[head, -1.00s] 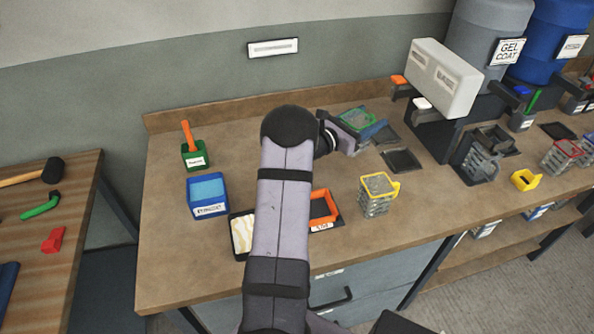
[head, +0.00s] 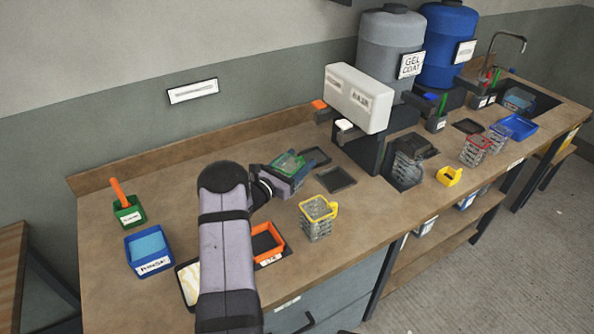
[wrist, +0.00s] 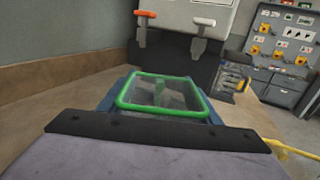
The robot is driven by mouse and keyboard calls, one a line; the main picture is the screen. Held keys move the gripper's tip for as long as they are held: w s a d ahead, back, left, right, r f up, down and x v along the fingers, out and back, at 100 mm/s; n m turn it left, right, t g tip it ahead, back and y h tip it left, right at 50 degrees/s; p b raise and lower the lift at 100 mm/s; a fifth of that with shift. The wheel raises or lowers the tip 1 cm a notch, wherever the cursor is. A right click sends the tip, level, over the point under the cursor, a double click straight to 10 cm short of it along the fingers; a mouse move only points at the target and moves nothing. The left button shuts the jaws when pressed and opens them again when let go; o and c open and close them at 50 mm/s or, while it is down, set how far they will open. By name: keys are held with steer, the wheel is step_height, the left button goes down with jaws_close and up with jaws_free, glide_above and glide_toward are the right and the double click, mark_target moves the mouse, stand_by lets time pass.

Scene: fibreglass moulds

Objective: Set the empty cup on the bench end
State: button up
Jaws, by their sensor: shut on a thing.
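My gripper (head: 284,178) is shut on a clear cup with a green rim (head: 289,163). The held cup is in front of the dispenser's left side, over the back of the bench (head: 130,260). In the wrist view the green rim (wrist: 160,105) is close ahead, the cup looks see-through, and a green part shows through it. I cannot tell whether its base touches anything. A yellow-rimmed cup (head: 316,226) stands upright on the bench to the right of my gripper and looks filled with grey. A red-rimmed cup (head: 474,152) stands farther right.
The white dispenser (head: 357,98) with orange and white taps stands behind. Flat dark trays (head: 335,180) lie beside the gripper. An orange frame (head: 268,243), a blue bin (head: 149,250) and a green pot (head: 129,211) are left. A blue tray (head: 518,127) lies by the sink at the right end.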

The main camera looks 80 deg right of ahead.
steer(key=shift+f+p, duration=0.65)
steer(key=shift+f, duration=1.35)
steer(key=shift+f+b, duration=0.25)
steer(key=shift+b, duration=0.05)
steer(key=o, duration=1.3)
steer(key=shift+r, duration=0.1)
steer(key=shift+r, duration=0.15)
steer(key=b+v, duration=0.3)
steer(key=v, duration=0.8)
steer(key=shift+w+a, duration=0.15)
steer(key=shift+a, duration=0.3)
